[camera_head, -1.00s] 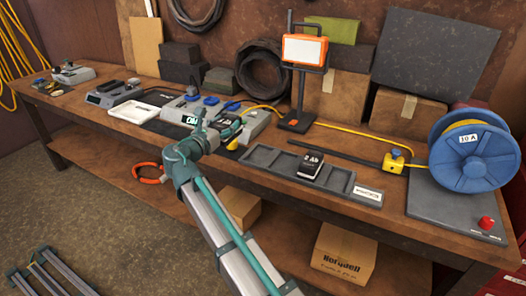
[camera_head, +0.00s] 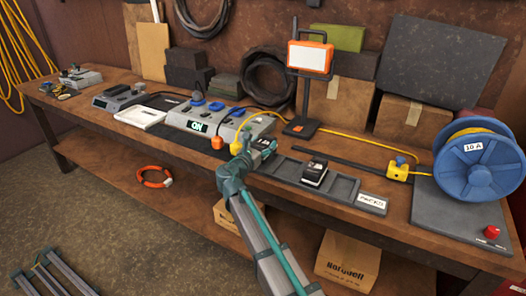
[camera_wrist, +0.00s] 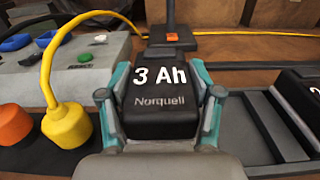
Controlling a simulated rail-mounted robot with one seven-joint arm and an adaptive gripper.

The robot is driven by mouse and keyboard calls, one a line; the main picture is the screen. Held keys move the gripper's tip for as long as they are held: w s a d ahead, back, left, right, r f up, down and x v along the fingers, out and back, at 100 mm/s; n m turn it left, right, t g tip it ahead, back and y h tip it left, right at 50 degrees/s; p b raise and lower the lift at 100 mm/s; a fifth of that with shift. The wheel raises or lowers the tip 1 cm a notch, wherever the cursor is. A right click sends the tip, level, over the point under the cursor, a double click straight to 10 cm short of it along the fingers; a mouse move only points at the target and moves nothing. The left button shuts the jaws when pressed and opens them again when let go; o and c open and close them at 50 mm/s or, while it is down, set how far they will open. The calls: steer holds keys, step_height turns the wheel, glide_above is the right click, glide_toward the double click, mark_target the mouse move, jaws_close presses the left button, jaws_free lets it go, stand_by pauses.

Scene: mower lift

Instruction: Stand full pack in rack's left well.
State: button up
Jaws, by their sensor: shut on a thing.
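My gripper (camera_wrist: 160,92) is shut on a black battery pack (camera_wrist: 160,103) marked "3 Ah Norquell", with one teal finger on each side. In the head view the gripper (camera_head: 258,148) is at the left end of the long dark grey rack (camera_head: 345,192). The held pack looks upright and over or in the left well. I cannot tell whether its base touches the rack, as the arm and gripper hide that part. A second black pack (camera_head: 314,172) sits in a well nearer the rack's middle; its edge shows at the right in the wrist view (camera_wrist: 305,90).
Left of the gripper are a grey power unit reading "ON" (camera_head: 198,127), an orange plug (camera_head: 217,142) and a yellow plug (camera_wrist: 66,122) with cable. The work lamp (camera_head: 310,57) stands behind the rack. A blue cable reel (camera_head: 478,165) stands at the right.

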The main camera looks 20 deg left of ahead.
steer(key=shift+f, duration=1.35)
steer(key=shift+f, duration=0.15)
steer(key=o, duration=1.6)
steer(key=shift+s, duration=0.1)
steer(key=s, duration=0.4)
steer(key=s+a, duration=0.1)
steer(key=s, duration=0.3)
steer(key=s+a+b, duration=0.1)
steer(key=s, duration=0.2)
steer(key=shift+s, duration=0.4)
